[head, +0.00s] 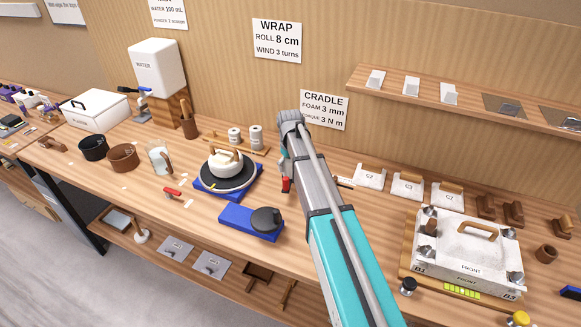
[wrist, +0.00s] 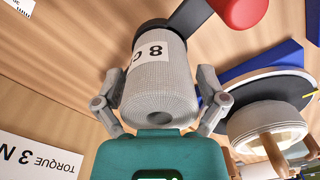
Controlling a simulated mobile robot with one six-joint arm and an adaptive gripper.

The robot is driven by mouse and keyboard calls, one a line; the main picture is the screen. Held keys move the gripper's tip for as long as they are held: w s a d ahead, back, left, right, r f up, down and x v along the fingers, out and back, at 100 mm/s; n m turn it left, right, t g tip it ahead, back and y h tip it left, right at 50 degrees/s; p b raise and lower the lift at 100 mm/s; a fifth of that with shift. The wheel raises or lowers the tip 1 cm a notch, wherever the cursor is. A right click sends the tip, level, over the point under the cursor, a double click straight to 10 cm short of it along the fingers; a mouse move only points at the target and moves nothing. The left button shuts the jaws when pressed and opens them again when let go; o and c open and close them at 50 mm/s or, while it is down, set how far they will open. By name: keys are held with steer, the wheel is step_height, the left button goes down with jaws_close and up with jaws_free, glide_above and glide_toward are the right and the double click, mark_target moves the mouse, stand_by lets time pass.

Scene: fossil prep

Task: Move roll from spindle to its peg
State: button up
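In the wrist view, a grey mesh roll (wrist: 160,85) with a white label reading "8 C" stands between the two fingers of my gripper (wrist: 160,90). The fingers close on its two sides. A black round part (wrist: 160,24) sits at the roll's far end, and a red knob on a dark arm (wrist: 238,10) is beside it. I cannot tell if the roll is still on the spindle. In the head view, my arm hides the roll and most of my gripper. Two pale rolls (head: 256,138) stand on a wooden peg rack (head: 262,151) at the back of the bench.
A blue turntable (head: 210,189) with a white jacket on its black disc is left of my arm. A blue scale-like box (head: 237,222) stands in front. A large white cradle (head: 470,252) and several small white blocks (head: 369,178) are to the right. A wall shelf (head: 440,92) hangs behind.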

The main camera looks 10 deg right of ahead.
steer(key=c, duration=0.9)
steer(key=shift+r, duration=0.1)
steer(key=shift+w+r+p, duration=0.1)
steer(key=shift+r+p, duration=0.4)
steer(key=shift+p, duration=0.15)
steer(key=shift+r, duration=0.1)
steer(key=shift+c, duration=0.2)
steer(key=shift+r+p, duration=3.65)
steer(key=shift+p, duration=0.1)
steer(key=shift+r, duration=0.1)
